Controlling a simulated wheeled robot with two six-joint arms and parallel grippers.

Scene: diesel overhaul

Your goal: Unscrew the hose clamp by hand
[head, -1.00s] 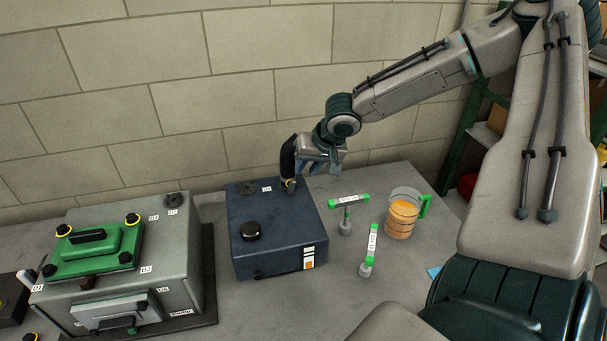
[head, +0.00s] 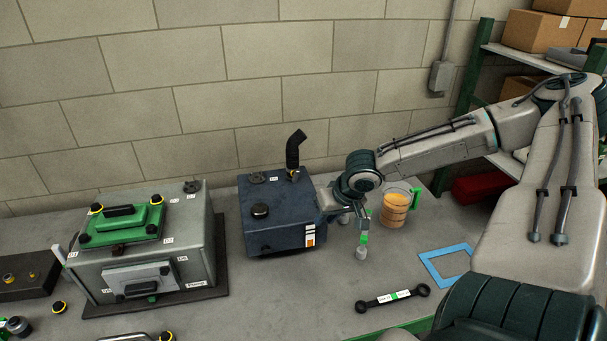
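A black bent hose (head: 294,148) stands on the dark blue tank (head: 262,222). The hose clamp (head: 292,174), a small yellowish fitting, shows at the hose's foot on the tank's top right. It is too small to tell how tight it is. My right gripper (head: 363,220) is to the right of the tank, apart from the hose and clamp. It points down over a green-and-grey upright tool (head: 362,249) and hides its upper part. I cannot tell whether its fingers touch that tool. My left gripper is not in view.
An orange-filled jug (head: 394,212) with a green handle stands just right of my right gripper. A black wrench (head: 393,298) and a blue frame (head: 437,266) lie toward the front right. A grey box with a green lid (head: 122,222) stands left of the tank.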

